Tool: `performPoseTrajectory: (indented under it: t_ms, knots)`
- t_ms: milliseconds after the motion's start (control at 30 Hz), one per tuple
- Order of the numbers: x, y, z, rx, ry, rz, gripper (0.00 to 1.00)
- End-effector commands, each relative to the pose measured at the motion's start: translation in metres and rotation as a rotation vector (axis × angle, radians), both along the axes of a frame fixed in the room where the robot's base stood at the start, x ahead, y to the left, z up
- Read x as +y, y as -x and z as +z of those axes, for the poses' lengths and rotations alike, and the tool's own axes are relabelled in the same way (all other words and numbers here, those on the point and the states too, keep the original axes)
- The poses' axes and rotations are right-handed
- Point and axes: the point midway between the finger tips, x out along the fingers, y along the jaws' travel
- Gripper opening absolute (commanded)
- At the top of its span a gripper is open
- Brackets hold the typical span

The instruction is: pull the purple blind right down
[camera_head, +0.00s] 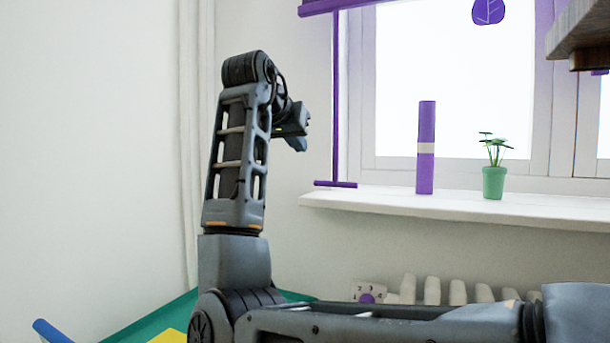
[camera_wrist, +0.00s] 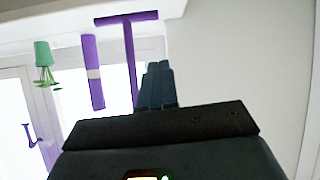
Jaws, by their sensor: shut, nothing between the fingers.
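The lower edge of the purple blind (camera_head: 345,5) shows at the top of the window in the head view. A thin purple rod (camera_head: 335,95) runs down from it, ending in a short purple crossbar (camera_head: 335,184) just above the sill. In the wrist view, which is upside down, the rod (camera_wrist: 131,60) and crossbar (camera_wrist: 126,19) show too. My gripper (camera_head: 300,143) is left of the rod in the head view, above the crossbar's height. Its fingers (camera_wrist: 159,67) are shut and empty, beside the rod in the wrist view. I cannot tell how far apart they are in depth.
A purple cylinder (camera_head: 426,165) with a pale band and a green potted plant (camera_head: 493,180) stand on the white windowsill (camera_head: 460,205). A wooden edge (camera_head: 585,30) juts in at upper right. A radiator (camera_head: 432,291) is below the sill.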

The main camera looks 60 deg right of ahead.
Motion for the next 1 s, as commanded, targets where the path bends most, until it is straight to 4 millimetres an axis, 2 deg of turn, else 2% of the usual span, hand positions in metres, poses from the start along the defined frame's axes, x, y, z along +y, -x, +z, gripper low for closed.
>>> performPoseTrajectory:
  t_ms: [33, 133, 333, 467, 867, 1000]
  knots:
    - [0.0, 0.005, 0.01, -0.025, -0.026, -0.025, 0.0]
    - [0.002, 0.011, 0.02, -0.053, -0.062, -0.06, 0.0]
    - [-0.004, 0.014, 0.02, -0.064, -0.079, -0.078, 0.0]
    - [-0.02, 0.013, 0.007, -0.063, -0.08, -0.077, 0.0]
    - [-0.084, 0.008, -0.036, -0.063, -0.078, -0.077, 0.0]
    - [-0.085, 0.007, -0.057, -0.062, -0.077, -0.075, 0.0]
